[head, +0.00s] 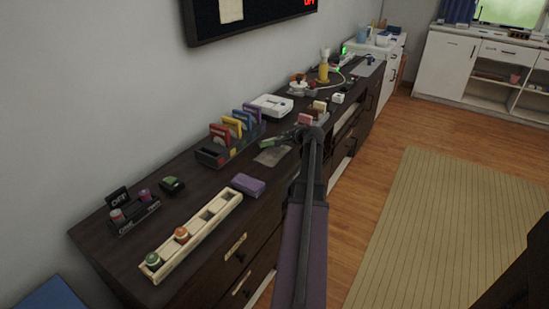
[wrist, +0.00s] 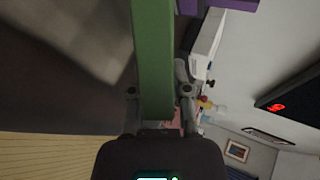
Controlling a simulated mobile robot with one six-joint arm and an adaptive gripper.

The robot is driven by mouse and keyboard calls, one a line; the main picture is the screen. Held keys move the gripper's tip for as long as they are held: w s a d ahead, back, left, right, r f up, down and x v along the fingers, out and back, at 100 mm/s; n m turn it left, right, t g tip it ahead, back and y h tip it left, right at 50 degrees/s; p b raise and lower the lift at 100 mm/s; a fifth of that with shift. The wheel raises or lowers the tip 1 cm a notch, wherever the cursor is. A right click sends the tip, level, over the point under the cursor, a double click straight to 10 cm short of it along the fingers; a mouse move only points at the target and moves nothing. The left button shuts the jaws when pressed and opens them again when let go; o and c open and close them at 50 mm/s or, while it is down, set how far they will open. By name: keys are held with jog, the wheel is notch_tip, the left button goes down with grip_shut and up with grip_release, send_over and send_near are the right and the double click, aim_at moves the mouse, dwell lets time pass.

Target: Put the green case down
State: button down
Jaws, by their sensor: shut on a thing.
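The green case (head: 267,143) is in my gripper (head: 292,134), just above or touching the dark dresser top; the head view does not settle which. In the wrist view the long green case (wrist: 153,55) lies between the two fingers of my gripper (wrist: 159,93), which are shut on it. Beside it in the head view is a flat grey patch (head: 272,157) on the dresser. A dark rack (head: 213,154) with red, yellow, blue and purple cases stands left of the green case.
A purple block (head: 248,186) and a cream tray (head: 208,222) with round pieces lie nearer on the dresser (head: 125,258). A white console (head: 272,105) stands behind the rack. Small pink and cream items (head: 306,119) sit just beyond my gripper. The wall bounds the left side.

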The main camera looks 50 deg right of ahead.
jog(key=shift+f+b, duration=0.35)
jog(key=shift+f, duration=0.25)
jog(key=c, duration=0.7)
grip_release()
jog(key=shift+c, duration=0.2)
jog(key=shift+s, duration=0.15)
jog(key=shift+p+v, duration=1.9)
jog(key=shift+v, duration=2)
